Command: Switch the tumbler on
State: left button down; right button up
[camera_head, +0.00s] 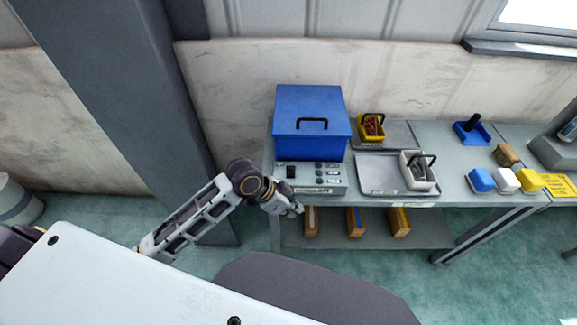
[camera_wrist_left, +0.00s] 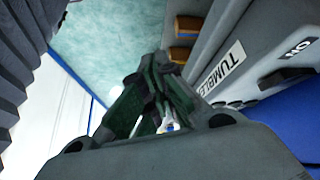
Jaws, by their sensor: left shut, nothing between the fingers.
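The tumbler is a blue box with a black handle (camera_head: 310,104) at the back of the bench. A grey control panel (camera_head: 340,184) sits at its front, with a black switch (camera_head: 291,171) on the left and several small dark buttons. In the left wrist view the panel's TUMBLER label (camera_wrist_left: 222,68), an ON label (camera_wrist_left: 298,48) and a black switch part (camera_wrist_left: 286,78) show at the right. My left gripper (camera_head: 294,210) is shut and empty, just in front of and below the panel's front edge; its fingers (camera_wrist_left: 165,115) show in the wrist view. My right gripper is out of view.
A grey tray (camera_head: 375,176) with a white bin (camera_head: 417,173) lies right of the panel. A yellow bin (camera_head: 371,127) stands behind. Orange-brown blocks (camera_head: 355,222) sit on the lower shelf. Blue, white and yellow blocks (camera_head: 505,181) are farther right.

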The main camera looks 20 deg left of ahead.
pick_arm(q)
jog(key=w+a+r+m+h, duration=0.1)
jog(key=w+a+r, duration=0.4)
jog(key=r, duration=0.3)
jog(key=w+a+r+m+g+h, duration=0.1)
jog(key=w+a+r+m+h, duration=0.1)
jog(key=w+a+r, duration=0.4)
jog(key=shift+a+r+m+g, duration=0.3)
jog(key=shift+a+r, duration=0.3)
jog(key=shift+r, duration=0.25)
